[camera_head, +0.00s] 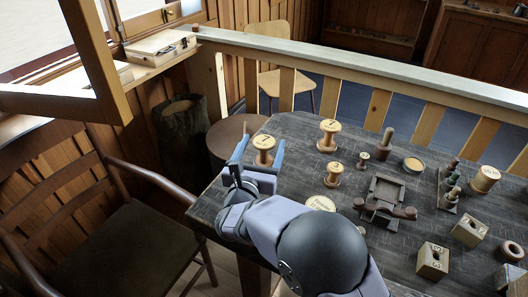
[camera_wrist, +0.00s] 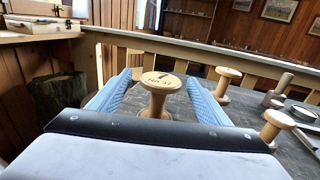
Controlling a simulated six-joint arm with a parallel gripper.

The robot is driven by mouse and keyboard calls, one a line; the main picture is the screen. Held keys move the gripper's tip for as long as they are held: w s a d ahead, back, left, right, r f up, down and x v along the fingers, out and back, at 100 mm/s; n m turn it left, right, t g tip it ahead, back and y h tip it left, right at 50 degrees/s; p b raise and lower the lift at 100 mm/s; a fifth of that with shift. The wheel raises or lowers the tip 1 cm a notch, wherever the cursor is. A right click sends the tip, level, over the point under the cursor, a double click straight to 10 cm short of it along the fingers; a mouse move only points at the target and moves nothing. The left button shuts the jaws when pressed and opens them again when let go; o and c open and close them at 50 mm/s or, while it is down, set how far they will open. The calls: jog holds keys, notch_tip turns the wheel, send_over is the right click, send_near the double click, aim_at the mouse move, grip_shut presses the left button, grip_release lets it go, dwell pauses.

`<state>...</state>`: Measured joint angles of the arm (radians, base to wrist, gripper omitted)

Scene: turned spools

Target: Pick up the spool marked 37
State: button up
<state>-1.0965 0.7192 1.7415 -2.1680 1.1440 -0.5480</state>
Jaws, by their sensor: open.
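A pale wooden spool (camera_head: 264,157) stands upright near the left edge of the dark table. It also shows in the wrist view (camera_wrist: 158,84), where its top bears a large 7 and smaller lettering that seems to read No 37. My gripper (camera_head: 261,144) is open, its blue fingers on either side of this spool. In the wrist view the fingers (camera_wrist: 159,80) show gaps to the spool on both sides. Other spools stand behind it (camera_head: 329,138) and to its right (camera_head: 334,176); the right one seems marked 3. Another spool top (camera_head: 321,203) is partly hidden by my arm.
A dark wooden device (camera_head: 384,196) stands mid-table, with a small round tin (camera_head: 413,164) behind it. Wooden blocks (camera_head: 432,261), a peg rack (camera_head: 448,190) and another spool (camera_head: 485,178) are on the right. A railing (camera_head: 375,72) runs behind; a chair (camera_head: 110,235) is at left.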

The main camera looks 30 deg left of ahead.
aim_at(267, 136)
jog(key=shift+r+p+x, duration=0.15)
jog(key=shift+p+x, duration=0.2)
jog(key=shift+x, duration=0.7)
jog(key=shift+r+p+x, duration=0.1)
jog(key=shift+p+x, duration=0.2)
jog(key=shift+x, duration=0.75)
jog(key=shift+w+a, duration=0.1)
jog(key=shift+w, duration=0.45)
jog(key=c, duration=1.2)
